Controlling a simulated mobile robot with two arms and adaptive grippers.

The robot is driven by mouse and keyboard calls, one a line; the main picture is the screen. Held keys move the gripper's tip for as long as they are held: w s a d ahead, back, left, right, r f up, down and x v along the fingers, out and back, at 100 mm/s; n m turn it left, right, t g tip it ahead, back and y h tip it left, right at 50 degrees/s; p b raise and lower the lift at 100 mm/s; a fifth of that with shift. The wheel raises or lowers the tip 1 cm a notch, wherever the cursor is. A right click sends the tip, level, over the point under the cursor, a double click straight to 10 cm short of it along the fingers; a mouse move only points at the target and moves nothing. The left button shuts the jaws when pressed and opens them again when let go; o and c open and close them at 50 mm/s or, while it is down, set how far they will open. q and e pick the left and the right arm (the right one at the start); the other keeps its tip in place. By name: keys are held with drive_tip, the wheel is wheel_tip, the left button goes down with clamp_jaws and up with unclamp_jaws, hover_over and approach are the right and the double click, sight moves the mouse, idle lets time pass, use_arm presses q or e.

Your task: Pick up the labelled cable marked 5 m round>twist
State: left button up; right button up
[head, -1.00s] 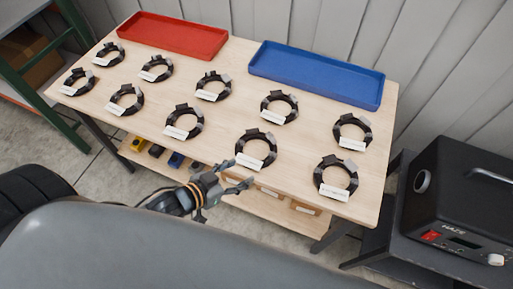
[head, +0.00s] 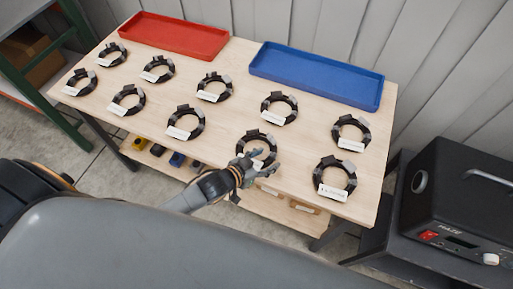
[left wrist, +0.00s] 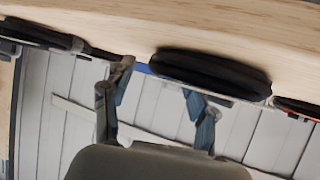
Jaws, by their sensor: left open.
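Several coiled black cables with white labels lie in rows on the wooden table; the label print is too small to read, so I cannot tell which is 5 m round>twist. My left gripper (head: 263,164) is open and empty at the table's front edge, by the front-middle coil (head: 243,152), partly covering it. In the left wrist view, a dark coil (left wrist: 210,70) shows edge-on beyond and between the open fingers (left wrist: 160,100). Another coil (head: 350,179) lies to the right. My right gripper is not in view.
A red tray (head: 172,36) and a blue tray (head: 315,76) stand along the table's back edge. The wooden table (head: 222,140) has bare gaps between coils. A black machine (head: 460,200) stands at the right. A lower shelf (head: 262,209) holds small items.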

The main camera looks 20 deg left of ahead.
use_arm(q)
drive_tip(key=shift+c, duration=0.4)
clamp_jaws()
